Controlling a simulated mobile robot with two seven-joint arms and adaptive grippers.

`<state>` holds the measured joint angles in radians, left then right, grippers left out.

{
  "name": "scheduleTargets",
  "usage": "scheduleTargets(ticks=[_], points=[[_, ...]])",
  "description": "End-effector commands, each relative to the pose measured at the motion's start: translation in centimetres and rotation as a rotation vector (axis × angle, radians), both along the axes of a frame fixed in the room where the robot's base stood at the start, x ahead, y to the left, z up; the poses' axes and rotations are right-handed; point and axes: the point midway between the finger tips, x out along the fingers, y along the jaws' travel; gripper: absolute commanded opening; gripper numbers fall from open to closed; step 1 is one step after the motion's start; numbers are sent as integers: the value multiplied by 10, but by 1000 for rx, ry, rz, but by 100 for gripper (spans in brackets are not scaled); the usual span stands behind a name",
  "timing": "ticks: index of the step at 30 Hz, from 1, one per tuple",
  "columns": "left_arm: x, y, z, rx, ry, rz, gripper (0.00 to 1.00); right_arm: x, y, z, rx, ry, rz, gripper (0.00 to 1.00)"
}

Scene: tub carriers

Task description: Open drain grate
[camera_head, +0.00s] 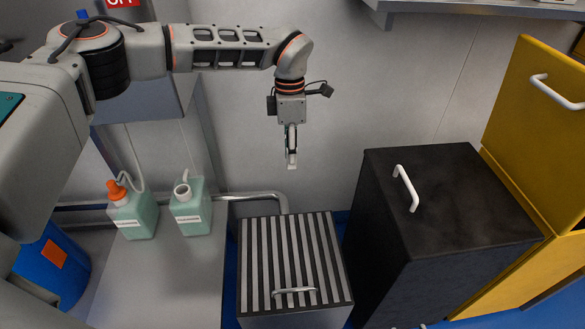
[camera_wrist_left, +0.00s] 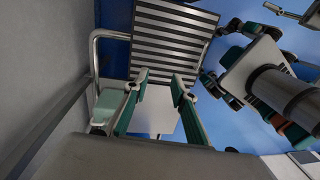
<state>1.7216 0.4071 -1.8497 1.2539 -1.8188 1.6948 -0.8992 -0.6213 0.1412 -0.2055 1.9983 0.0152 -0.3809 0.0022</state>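The drain grate (camera_head: 290,250) has light and dark stripes and lies flat and shut on top of a low box. Its curved metal handle (camera_head: 295,291) is at the front edge, toward the bottom of the head view. The grate (camera_wrist_left: 170,40) also shows beyond the fingers in the left wrist view. My left gripper (camera_head: 291,163) hangs pointing down, apart from the grate, above its far side in the head view. In the left wrist view its two fingers (camera_wrist_left: 160,76) are spread with nothing between them. I cannot make out my right gripper.
A dark box (camera_head: 445,190) with a white handle (camera_head: 405,188) stands right of the grate, beside a yellow cabinet (camera_head: 540,120). Two green jugs (camera_head: 136,216) (camera_head: 190,212) stand on the left. A metal pipe (camera_head: 250,196) runs behind the grate. A blue drum (camera_head: 50,270) is at lower left.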

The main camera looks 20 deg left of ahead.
Motion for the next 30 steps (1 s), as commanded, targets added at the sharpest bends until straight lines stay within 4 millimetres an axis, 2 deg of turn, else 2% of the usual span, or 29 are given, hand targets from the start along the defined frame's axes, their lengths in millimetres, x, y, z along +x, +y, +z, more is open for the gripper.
scheduleTargets(ticks=[3,9,21,22,24,25,29,30], points=[[-3,-1,-22,-1,5,-1,26,-6,0,-5,-1,11,0,40],[-6,-3,-46,-2,2,-1,26,-15,0,-12,-3,31,0,40],[-6,-4,-54,-3,1,-1,26,-12,-1,-11,-5,25,-1,40],[-6,-4,-54,-3,1,-1,21,-12,-1,-11,-5,25,-1,40],[-6,-4,-54,-3,1,-1,3,-11,-1,-10,-5,23,-1,40],[-6,-4,-54,-3,1,-1,0,-10,-1,-10,-5,22,-1,40],[-6,-4,-54,-3,1,-1,0,-9,-1,-9,-4,20,-2,40],[-6,-4,-54,-3,1,-1,0,-9,-1,-9,-4,19,-1,37]])
